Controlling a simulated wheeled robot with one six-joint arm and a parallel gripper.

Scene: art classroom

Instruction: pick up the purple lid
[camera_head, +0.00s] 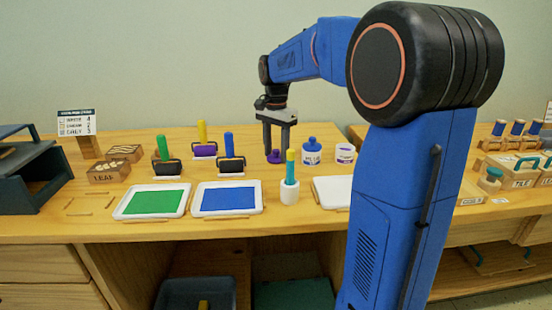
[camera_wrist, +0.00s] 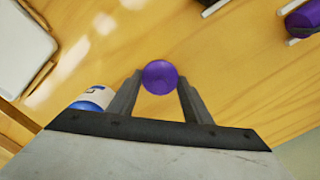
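The purple lid (camera_head: 275,157) is small and round and sits on the wooden table, left of the jars. In the wrist view the purple lid (camera_wrist: 160,77) lies between my fingertips, seen from above. My gripper (camera_head: 276,150) points straight down over it, and its fingers (camera_wrist: 160,84) are apart, one on each side of the lid. The gap on each side looks narrow; I cannot tell whether a finger touches it. A white jar with a purple label (camera_head: 345,154) stands to the right with no lid on it.
A blue paint tray (camera_head: 228,199), a green tray (camera_head: 154,201) and rollers lie to the left.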

